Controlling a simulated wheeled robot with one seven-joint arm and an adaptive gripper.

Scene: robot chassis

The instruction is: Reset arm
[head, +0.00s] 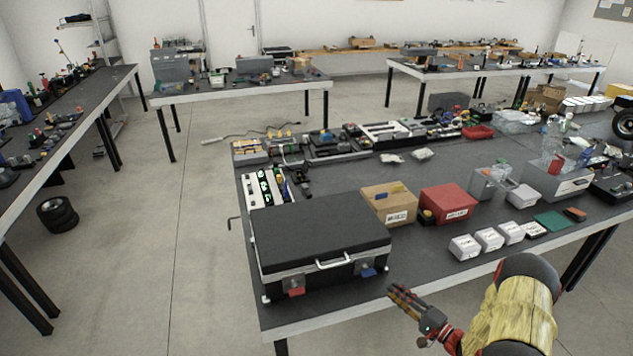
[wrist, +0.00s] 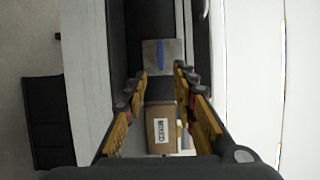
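My gripper (head: 400,293) hangs near the table's front edge in the head view, to the right of the closed black case (head: 320,232). In the wrist view my gripper (wrist: 161,80) has its fingers apart, and nothing is seen held in them. The case has a white handle, a red latch (head: 294,287) and a blue latch (head: 368,272) on its front. Through the finger gap in the wrist view I see a grey plate with a blue bar (wrist: 164,56) and a brown labelled box (wrist: 160,128); both look apart from the fingers.
The table (head: 470,268) also holds a cardboard box (head: 388,205), a red box (head: 448,203) and several small white boxes (head: 466,246). A clear strip of tabletop lies right of the case. Another table (head: 75,130) stands at left.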

